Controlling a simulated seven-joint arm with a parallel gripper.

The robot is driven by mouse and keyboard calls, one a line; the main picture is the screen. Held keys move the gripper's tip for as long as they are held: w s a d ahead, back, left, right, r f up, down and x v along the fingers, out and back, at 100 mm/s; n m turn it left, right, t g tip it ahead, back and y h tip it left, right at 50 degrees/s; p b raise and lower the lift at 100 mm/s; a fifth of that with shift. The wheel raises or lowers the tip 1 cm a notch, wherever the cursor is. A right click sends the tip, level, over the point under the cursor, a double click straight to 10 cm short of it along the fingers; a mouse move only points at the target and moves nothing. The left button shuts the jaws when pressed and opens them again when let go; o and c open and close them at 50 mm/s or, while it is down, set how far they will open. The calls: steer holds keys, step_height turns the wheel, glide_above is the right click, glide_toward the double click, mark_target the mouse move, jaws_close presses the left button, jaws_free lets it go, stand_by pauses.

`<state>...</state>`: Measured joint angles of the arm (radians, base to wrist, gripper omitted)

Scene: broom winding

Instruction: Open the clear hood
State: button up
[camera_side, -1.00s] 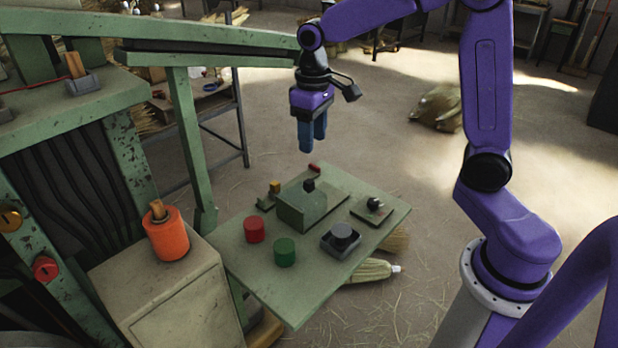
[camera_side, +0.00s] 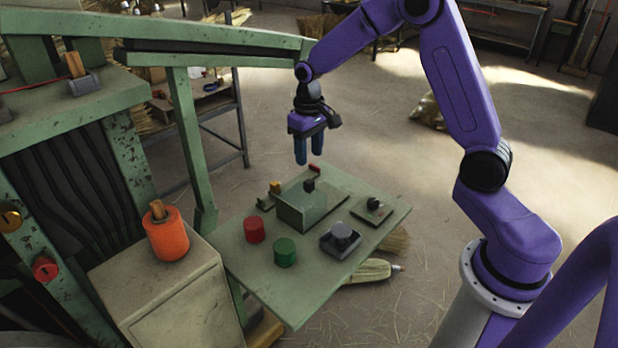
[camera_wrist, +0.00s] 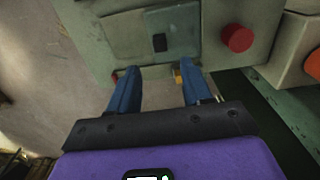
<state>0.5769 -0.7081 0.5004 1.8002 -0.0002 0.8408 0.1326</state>
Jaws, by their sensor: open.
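The clear hood (camera_side: 302,209) is a green-tinted see-through box on the green table panel, and it looks shut. A small black block (camera_side: 309,184) shows at its top back edge. In the wrist view the hood (camera_wrist: 125,38) lies beyond my fingers, with the dark block (camera_wrist: 160,42) between their lines. My gripper (camera_side: 309,160) is open and empty, fingers pointing down, above and a little behind the hood, not touching it. The fingers also show apart in the wrist view (camera_wrist: 157,70). What is under the hood is not clear.
On the panel (camera_side: 260,285) stand a red button (camera_side: 254,229), a green button (camera_side: 285,252), a grey knob box (camera_side: 341,239) and a small black switch (camera_side: 374,204). An orange spool (camera_side: 167,236) and green machine frame stand left. Air above the panel is free.

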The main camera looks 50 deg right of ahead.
mark_target(309, 181)
step_height(309, 181, down, 9)
steer(key=shift+r, duration=0.2)
stand_by(0.3)
